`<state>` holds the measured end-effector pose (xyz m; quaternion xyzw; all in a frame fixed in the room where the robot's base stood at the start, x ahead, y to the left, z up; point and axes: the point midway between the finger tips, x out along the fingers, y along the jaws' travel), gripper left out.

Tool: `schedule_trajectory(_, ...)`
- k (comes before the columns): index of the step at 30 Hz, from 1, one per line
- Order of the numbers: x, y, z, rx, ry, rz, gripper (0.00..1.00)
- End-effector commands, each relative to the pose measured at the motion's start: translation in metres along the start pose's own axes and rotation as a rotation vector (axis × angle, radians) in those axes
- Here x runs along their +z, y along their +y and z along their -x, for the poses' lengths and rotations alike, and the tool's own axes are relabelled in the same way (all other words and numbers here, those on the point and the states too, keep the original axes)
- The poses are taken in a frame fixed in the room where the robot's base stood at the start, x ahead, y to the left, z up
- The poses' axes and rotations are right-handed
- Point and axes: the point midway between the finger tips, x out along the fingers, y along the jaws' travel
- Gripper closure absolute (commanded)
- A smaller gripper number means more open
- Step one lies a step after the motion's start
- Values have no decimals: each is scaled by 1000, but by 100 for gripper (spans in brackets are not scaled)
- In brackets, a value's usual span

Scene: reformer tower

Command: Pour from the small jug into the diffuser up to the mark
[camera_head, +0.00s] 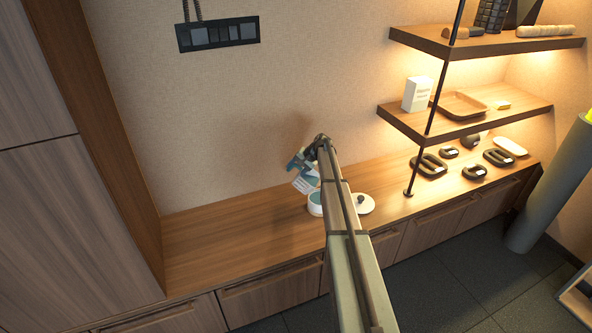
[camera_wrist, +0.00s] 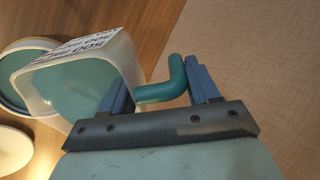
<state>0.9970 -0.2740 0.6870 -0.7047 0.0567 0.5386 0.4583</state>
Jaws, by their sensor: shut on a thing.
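The small jug (camera_wrist: 90,88) is pale and translucent with a printed scale and teal inside. My gripper (camera_wrist: 160,88) is shut on its teal handle (camera_wrist: 178,72), with one blue finger on each side. In the head view the jug (camera_head: 305,184) looks tilted, held above the counter beside the diffuser. The diffuser (camera_head: 315,205) is a low, round white pot with teal inside. It also shows in the wrist view (camera_wrist: 14,62), partly covered by the jug. I cannot make out its mark or any stream of liquid.
The wooden counter (camera_head: 225,235) is clear to the left. Dark trays (camera_head: 429,166) lie farther right, under shelves (camera_head: 460,122) with a dark post. A tall cabinet stands left.

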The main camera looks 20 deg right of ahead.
Motion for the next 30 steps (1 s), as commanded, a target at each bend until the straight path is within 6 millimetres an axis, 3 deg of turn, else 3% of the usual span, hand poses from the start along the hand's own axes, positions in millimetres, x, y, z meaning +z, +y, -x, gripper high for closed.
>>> schedule_trajectory(30,0,0,5,-46,1,0,100)
